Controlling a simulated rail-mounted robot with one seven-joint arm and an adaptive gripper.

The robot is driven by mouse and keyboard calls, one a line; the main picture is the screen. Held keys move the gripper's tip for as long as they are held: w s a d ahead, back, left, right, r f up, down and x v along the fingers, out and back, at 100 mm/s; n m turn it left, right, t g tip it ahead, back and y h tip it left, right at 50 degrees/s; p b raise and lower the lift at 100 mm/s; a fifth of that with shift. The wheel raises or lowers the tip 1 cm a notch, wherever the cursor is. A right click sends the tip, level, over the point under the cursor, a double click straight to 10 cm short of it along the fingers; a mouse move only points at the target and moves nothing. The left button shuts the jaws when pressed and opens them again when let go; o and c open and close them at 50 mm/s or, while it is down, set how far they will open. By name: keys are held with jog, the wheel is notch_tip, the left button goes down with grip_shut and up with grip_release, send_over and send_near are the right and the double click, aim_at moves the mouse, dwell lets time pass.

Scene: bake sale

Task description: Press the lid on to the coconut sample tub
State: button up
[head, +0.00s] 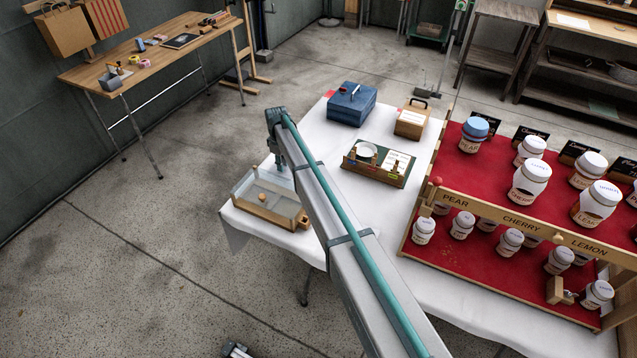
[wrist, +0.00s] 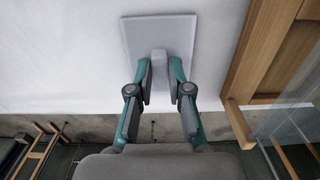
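My gripper (wrist: 161,75) points down over the white table. Its two fingers stand close on either side of a grey upright grip on a pale, flat, square lid (wrist: 130,38) and appear shut on it. The lid is over the white cloth; whether it touches the cloth is unclear. In the head view my gripper (head: 279,160) is behind a shallow wooden box with clear walls (head: 268,214), which holds a small tan object (head: 262,196). The box's wooden edge also shows at the right of the wrist view (wrist: 262,55). I cannot pick out a tub marked coconut.
A tray with a white round piece and small items (head: 375,178), a blue box (head: 352,105) and a wooden box (head: 411,122) stand farther back. A red stepped rack (head: 460,262) of jars fills the right. White cloth is bare between my gripper and the tray.

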grip_shut()
jog(key=shift+r, duration=0.15)
jog(key=shift+r+p, duration=0.8)
jog(key=shift+r, duration=1.6)
